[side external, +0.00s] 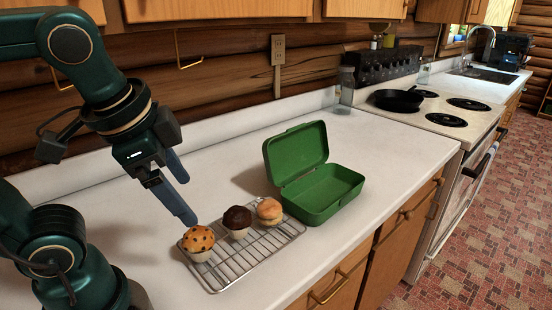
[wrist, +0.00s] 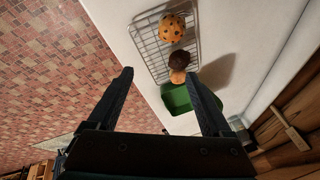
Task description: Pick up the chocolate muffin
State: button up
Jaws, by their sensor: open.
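The chocolate muffin (side external: 237,220) has a dark brown top and a pale base. It stands upright on the wire rack (side external: 216,282), between a chocolate chip muffin (side external: 201,242) and a plain golden muffin (side external: 269,211).
An open green lunch box (side external: 318,200) stands right of the rack, its lid raised at the back. A stove with a black pan (side external: 398,100) is farther right. The white counter (side external: 185,245) is clear behind the rack. Its front edge lies close to the rack.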

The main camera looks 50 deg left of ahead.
jog(key=w+a+f+m+g+y, duration=0.1)
jog(key=a+m+y, duration=0.1)
jog(key=m, duration=0.4)
notch_tip(320, 180, up, 2)
jog(key=m+t+y, duration=0.3)
jog(key=m+y, duration=0.4)
jog(key=m, duration=1.1)
send_over(237, 223)
jog(key=d, duration=0.2)
jog(key=f, duration=0.9)
jog(key=s+f, duration=0.1)
jog(key=f, duration=0.3)
jog(key=shift+a+f, duration=0.15)
jog(key=shift+f, duration=0.6)
jog(key=shift+x, duration=2.6)
jog(key=shift+r, duration=0.1)
jog(key=c, duration=0.4)
